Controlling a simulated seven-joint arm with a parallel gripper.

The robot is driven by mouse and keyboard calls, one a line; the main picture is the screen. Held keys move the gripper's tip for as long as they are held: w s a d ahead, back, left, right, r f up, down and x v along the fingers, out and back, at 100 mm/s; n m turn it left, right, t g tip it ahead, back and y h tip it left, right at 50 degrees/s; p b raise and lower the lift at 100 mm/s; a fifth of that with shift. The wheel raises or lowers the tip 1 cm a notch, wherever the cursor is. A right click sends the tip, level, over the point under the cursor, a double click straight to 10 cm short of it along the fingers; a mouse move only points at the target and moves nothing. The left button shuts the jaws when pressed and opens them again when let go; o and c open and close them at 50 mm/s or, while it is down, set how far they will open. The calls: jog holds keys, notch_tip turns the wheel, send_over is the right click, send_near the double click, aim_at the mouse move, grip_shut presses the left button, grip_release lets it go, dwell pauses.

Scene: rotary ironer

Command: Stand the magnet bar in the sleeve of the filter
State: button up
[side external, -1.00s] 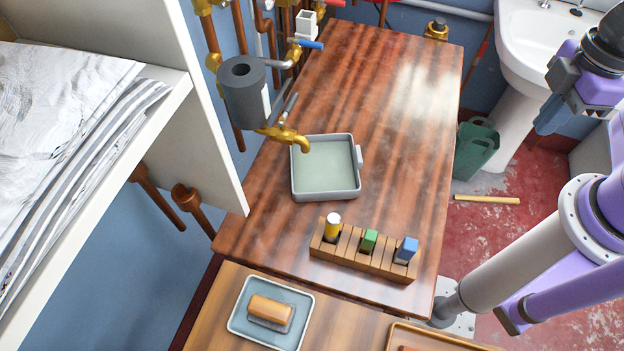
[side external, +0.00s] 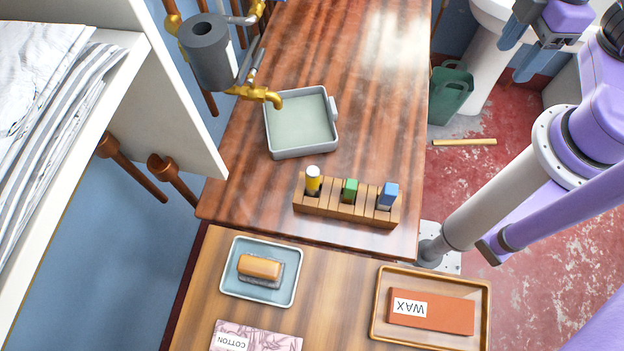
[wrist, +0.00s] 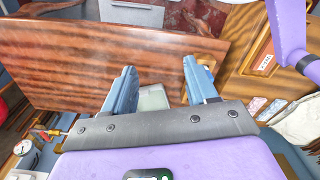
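The filter (side external: 207,50) appears to be the dark grey upright cylinder on the brass pipework at the upper left, with a round opening in its top. A wooden rack (side external: 348,210) on the dark table holds a yellow cylinder with a pale top (side external: 313,181), a green block (side external: 350,190) and a blue block (side external: 387,195). Which is the magnet bar is not certain; the yellow cylinder is the most bar-like. My gripper (side external: 520,58) is at the upper right, far from rack and filter. In the wrist view its blue fingers (wrist: 160,65) are apart with nothing between them.
A grey tray (side external: 335,148) lies below a brass tap (side external: 258,94). In front are a blue tray (side external: 228,287) with an orange-topped block and a wooden tray (side external: 482,330) with a WAX block (side external: 440,310). A white shelf (side external: 185,130) borders the left. The table's far middle is clear.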

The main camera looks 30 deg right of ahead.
jog(key=m+g+h, duration=0.3)
jog(key=m+g, duration=0.1)
jog(key=m, duration=0.3)
send_over(310, 170)
jog(key=w+a, duration=0.2)
jog(key=w, duration=0.3)
notch_tip(310, 170, down, 5)
jog(key=x, duration=1.1)
jog(key=shift+s+a+f, duration=0.2)
jog(key=shift+f, duration=0.05)
jog(key=shift+a+x, duration=0.15)
jog(key=shift+x, duration=1.35)
jog(key=shift+a+x, duration=0.15)
jog(key=shift+x, duration=1.3)
grip_shut()
